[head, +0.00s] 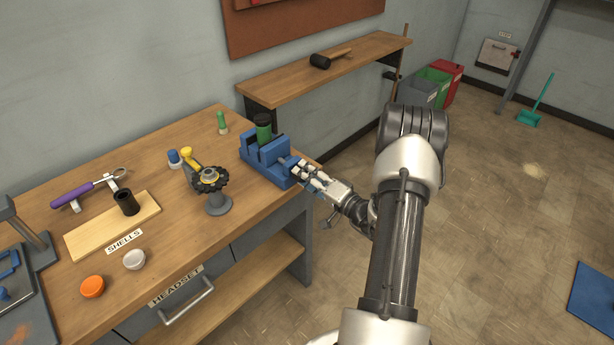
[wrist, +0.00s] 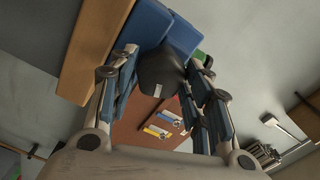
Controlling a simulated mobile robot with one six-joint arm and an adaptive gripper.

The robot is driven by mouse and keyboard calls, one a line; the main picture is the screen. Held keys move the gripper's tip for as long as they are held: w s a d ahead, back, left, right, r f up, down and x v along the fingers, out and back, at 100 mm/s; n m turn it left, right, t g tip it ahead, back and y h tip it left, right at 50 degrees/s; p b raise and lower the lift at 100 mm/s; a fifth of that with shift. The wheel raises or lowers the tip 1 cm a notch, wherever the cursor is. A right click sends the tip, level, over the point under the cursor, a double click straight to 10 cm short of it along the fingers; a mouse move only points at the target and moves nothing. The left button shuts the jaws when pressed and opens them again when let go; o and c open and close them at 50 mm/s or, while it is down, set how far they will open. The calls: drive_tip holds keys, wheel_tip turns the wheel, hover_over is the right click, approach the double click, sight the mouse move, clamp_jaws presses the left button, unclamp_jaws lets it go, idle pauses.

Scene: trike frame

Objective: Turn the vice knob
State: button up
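The blue vice (head: 262,158) stands on the right end of the workbench, with a dark green cylinder (head: 263,128) upright at its jaws. My gripper (head: 304,173) is at the vice's right end, and the knob is hidden behind it in the head view. In the wrist view, blue vice blocks (wrist: 182,36) lie beyond a dark grey knob (wrist: 160,72). The knob sits between the two fingers of my gripper (wrist: 165,68). The fingers stand apart around it with a slim gap at the left; contact at the right is unclear.
The workbench (head: 150,170) holds a geared part on a stand (head: 215,185), a yellow-handled tool (head: 188,158) and a green-handled tool (head: 222,122) left of the vice. A wall shelf (head: 340,65) with a mallet (head: 322,62) is behind. Floor to the right is mostly open.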

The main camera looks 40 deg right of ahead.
drive_tip(key=o, duration=0.4)
drive_tip(key=shift+c, duration=0.2)
drive_tip(key=s+d, duration=0.1)
drive_tip(key=s, duration=1.1)
idle(0.9)
